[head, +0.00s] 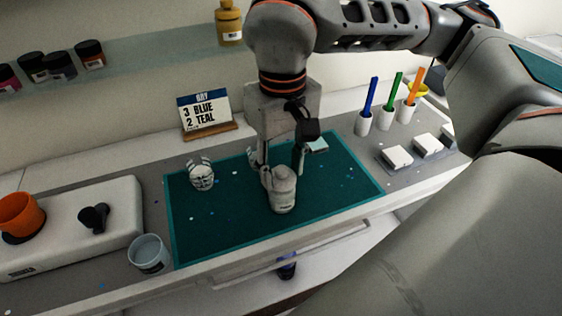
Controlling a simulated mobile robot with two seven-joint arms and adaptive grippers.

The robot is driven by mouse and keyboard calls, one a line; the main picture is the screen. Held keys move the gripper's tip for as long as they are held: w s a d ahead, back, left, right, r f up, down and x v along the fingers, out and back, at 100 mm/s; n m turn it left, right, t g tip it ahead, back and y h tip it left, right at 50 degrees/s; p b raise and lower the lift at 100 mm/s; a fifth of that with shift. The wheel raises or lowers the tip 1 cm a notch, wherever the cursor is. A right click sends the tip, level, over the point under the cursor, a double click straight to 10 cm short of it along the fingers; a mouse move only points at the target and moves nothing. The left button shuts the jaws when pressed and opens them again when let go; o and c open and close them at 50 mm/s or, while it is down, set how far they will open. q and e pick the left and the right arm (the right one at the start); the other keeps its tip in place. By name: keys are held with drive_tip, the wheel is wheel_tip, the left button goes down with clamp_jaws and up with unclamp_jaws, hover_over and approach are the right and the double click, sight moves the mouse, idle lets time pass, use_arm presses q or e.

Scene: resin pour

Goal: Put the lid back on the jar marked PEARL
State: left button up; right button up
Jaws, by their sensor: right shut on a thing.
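A pale grey jar (284,202) stands on the teal mat (340,190); its small label is too small to read. My right gripper (281,168) comes down from above. Its fingers are shut around the pale lid (279,177) at the top of the jar. The lid is over the jar and looks in contact with it, but I cannot tell whether it is fully seated. My left gripper is not in view.
A white figure-like piece (202,176) is on the mat's left part. A clear cup (149,254) and a white device with an orange cup (21,217) are left. White blocks (397,157) and holders with coloured sticks (363,123) are right. A sign (206,113) stands behind.

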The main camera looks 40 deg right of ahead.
idle(0.3)
drive_tip(key=shift+f, duration=0.1)
idle(0.5)
drive_tip(key=shift+f, duration=0.15)
idle(0.9)
idle(0.7)
drive_tip(key=o, duration=0.8)
drive_tip(key=shift+o, duration=0.2)
drive_tip(key=o, duration=0.5)
drive_tip(key=shift+c, duration=0.2)
